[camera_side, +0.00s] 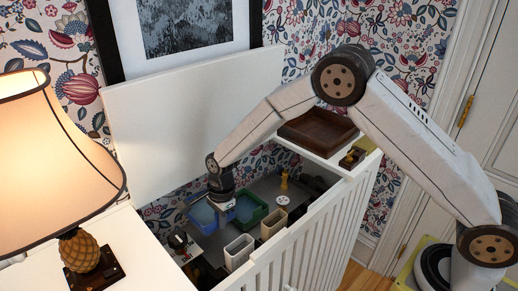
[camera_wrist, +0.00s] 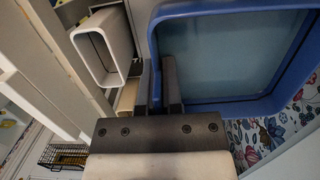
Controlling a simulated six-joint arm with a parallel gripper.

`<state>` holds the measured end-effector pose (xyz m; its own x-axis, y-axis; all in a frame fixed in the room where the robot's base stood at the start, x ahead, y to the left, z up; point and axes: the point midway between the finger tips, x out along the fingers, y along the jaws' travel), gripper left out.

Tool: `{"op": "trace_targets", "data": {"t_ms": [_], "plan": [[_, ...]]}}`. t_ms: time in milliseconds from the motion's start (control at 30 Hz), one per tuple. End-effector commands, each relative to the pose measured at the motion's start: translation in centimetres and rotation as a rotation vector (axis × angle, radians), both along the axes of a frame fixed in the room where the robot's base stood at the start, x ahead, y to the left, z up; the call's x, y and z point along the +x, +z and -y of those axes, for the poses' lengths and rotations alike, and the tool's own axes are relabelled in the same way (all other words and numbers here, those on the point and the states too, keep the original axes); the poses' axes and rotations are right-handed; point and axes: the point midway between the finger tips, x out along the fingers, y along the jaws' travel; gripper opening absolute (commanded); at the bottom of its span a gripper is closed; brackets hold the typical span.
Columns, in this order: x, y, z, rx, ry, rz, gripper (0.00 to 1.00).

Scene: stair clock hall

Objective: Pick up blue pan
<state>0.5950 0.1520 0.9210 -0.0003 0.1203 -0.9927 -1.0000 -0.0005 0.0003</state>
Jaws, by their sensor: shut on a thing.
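The blue pan (camera_side: 190,219) is a shallow rectangular tray with a blue rim, inside the white cabinet in the side view, left of a green pan (camera_side: 249,207). My gripper (camera_side: 225,204) is at its right edge. In the wrist view the blue pan (camera_wrist: 230,52) fills the upper right, and the dark fingers of my gripper (camera_wrist: 157,88) are shut on its left wall. The gripper partly hides that wall. I cannot tell whether the pan touches the surface below.
White open containers (camera_side: 238,252) stand close by; one shows beside the fingers in the wrist view (camera_wrist: 103,46). The slatted cabinet front (camera_side: 318,232) and raised white lid (camera_side: 190,115) bound the space. A brown tray (camera_side: 318,131) sits on a white ledge; a lamp (camera_side: 60,165) stands left.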

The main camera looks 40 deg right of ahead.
Motion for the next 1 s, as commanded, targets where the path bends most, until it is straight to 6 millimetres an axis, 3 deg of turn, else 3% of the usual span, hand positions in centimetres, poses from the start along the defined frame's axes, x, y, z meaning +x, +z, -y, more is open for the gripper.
{"op": "trace_targets", "data": {"t_ms": [300, 1000], "plan": [[0.04, 1.02, -0.01, 0.0, 0.0, 0.002, 0.0], [0.04, 1.16, -0.01, 0.001, 0.0, 0.002, 0.0]]}}
